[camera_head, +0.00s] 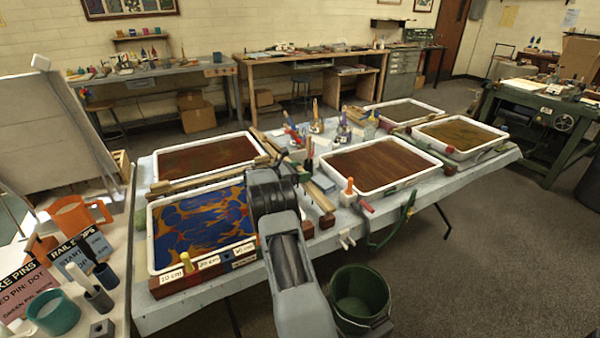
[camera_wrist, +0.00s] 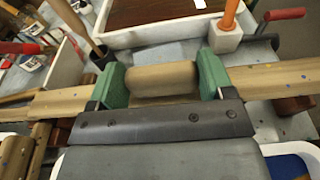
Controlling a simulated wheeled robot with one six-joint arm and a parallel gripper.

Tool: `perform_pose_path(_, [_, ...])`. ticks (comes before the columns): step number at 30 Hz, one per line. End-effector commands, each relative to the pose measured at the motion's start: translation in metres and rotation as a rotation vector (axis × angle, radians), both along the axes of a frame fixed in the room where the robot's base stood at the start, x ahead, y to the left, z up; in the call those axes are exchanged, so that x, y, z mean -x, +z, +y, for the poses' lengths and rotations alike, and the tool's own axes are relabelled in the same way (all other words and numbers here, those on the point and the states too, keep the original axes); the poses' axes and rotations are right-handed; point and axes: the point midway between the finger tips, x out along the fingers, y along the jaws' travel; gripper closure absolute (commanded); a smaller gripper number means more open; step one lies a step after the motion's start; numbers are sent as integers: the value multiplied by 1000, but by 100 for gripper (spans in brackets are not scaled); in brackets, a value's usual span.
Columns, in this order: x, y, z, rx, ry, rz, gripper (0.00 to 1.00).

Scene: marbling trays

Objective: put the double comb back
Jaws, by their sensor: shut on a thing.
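My gripper (camera_wrist: 160,80) has green finger pads and is shut on a wooden piece (camera_wrist: 160,84), which looks like the grip of the double comb. Long wooden bars (camera_wrist: 285,80) extend to the left and right beyond the fingers. I cannot tell which bars belong to the comb, and its teeth are hidden. In the head view my arm reaches over the right side of a white tray (camera_head: 152,240) with a blue and orange marbled bath, and hides most of what I hold.
Other white trays hold brown baths, one just beyond my gripper (camera_wrist: 105,38). Bottles with brushes (camera_head: 316,125) stand mid-table. A green bucket (camera_head: 360,300) is on the floor.

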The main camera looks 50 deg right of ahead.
Motion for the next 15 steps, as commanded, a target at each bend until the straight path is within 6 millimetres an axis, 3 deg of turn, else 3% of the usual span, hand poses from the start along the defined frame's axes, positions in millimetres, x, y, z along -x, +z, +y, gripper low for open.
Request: perform_pose_path(15, [0, -8, 0, 1, 0, -1, 57])
